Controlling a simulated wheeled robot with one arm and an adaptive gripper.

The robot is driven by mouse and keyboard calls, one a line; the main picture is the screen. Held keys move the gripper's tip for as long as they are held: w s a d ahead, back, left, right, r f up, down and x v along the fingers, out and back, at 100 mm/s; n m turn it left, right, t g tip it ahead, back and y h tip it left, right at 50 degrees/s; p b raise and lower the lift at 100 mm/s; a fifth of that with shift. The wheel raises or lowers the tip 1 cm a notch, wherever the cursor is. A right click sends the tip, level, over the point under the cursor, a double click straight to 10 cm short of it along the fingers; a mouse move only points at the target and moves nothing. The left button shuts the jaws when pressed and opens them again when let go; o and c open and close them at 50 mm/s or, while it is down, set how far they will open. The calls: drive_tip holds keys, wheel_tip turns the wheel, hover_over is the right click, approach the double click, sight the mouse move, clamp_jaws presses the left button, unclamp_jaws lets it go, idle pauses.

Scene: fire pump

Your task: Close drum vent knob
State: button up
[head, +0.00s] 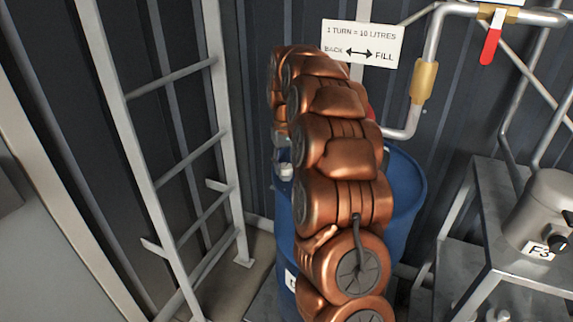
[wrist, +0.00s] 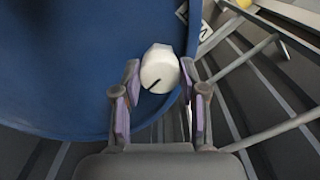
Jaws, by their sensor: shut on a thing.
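The drum vent knob (wrist: 159,70) is a white round knob with a dark pointer line, near the rim of the blue drum (wrist: 75,60) in the wrist view. My gripper (wrist: 159,80) has its two fingers on either side of the knob, shut on it. The pointer line slants toward the lower left in that view. In the head view the blue drum (head: 408,185) stands behind my copper-coloured arm, which hides much of it. A small pale part of my gripper (head: 284,160) shows left of the arm; the knob cannot be made out clearly there.
A metal ladder (head: 222,140) stands left of the drum. A sign (head: 362,44) reads "1 TURN = 10 LITRES". A pipe with a red-handled valve (head: 490,46) runs at the upper right. A grey metal stand (head: 490,250) with a canister (head: 545,215) is at the right.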

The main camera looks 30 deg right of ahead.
sight(286, 166)
drive_tip(key=shift+w+r, duration=0.1)
drive_tip(key=shift+w, duration=0.05)
drive_tip(key=o, duration=1.1)
drive_tip(key=shift+o, duration=0.2)
wheel_tip(286, 166, up, 12)
idle(0.6)
